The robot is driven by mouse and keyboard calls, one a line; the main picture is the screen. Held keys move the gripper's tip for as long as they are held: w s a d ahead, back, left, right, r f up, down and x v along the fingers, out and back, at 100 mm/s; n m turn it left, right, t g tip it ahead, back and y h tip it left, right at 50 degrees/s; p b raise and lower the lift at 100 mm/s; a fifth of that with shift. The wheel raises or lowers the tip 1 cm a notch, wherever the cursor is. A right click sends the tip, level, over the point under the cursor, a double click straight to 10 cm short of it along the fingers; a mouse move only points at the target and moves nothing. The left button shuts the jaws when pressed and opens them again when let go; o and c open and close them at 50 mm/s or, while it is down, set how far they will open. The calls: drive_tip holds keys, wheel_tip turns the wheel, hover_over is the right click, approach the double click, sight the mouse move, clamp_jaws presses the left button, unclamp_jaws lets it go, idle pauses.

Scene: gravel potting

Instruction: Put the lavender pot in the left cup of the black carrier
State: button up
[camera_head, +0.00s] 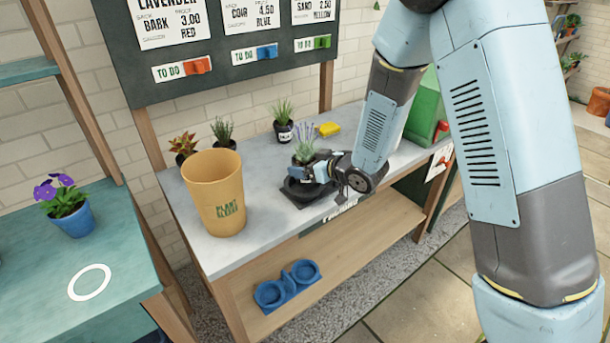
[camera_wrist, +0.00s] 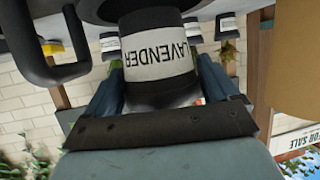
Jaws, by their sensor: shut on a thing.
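The lavender pot is a dark pot with a white LAVENDER label and a purple-flowered plant (camera_head: 303,146). Its label fills the upper middle of the wrist view (camera_wrist: 158,55), upside down. My gripper (camera_head: 312,170) is shut on this pot, with blue fingers on both sides of it in the wrist view (camera_wrist: 160,90). The black carrier (camera_head: 300,196) stands on the grey bench directly below the pot, largely hidden by the pot and gripper. A black curved part, seemingly of the carrier, shows at the wrist view's left. I cannot tell whether the pot rests in a cup.
A yellow-orange bucket (camera_head: 215,190) stands left of the carrier. Potted plants (camera_head: 222,132) and a yellow block (camera_head: 330,129) are behind. A blue two-cup carrier (camera_head: 287,285) lies on the lower shelf. A blue pot with purple flowers (camera_head: 72,218) stands on the green table at left.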

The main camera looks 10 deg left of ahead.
drive_tip(key=shift+a+f, duration=0.2)
drive_tip(key=shift+f, duration=0.05)
drive_tip(key=shift+a+f, duration=0.1)
drive_tip(key=shift+f, duration=1.5)
drive_tip(key=shift+f, duration=0.1)
drive_tip(key=o, duration=1)
drive_tip(key=v, duration=1.2)
drive_tip(key=shift+w, duration=0.15)
